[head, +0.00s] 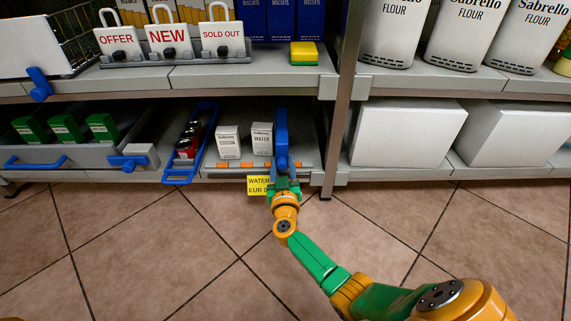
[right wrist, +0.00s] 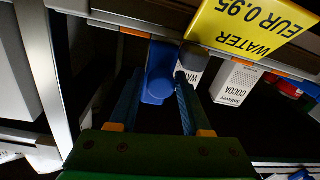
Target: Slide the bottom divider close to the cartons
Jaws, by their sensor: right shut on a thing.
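The blue bottom divider (head: 282,135) stands upright on the lower shelf, just right of the white water carton (head: 262,138). The gap between them is very narrow, and I cannot tell if they touch. A white cocoa carton (head: 228,141) stands left of the water carton, with a gap between. My right gripper (head: 284,182) is at the shelf's front edge, shut on the divider's front end. In the right wrist view the blue front end (right wrist: 159,78) sits between my two fingers, with the water carton (right wrist: 188,72) close beside it. My left gripper is not in view.
A yellow water price tag (head: 258,186) hangs at the shelf edge by my gripper. A blue tray (head: 186,160) with red-lidded jars is left of the cartons. A shelf post (head: 337,140) stands right of the divider. Large white boxes (head: 405,135) lie beyond it.

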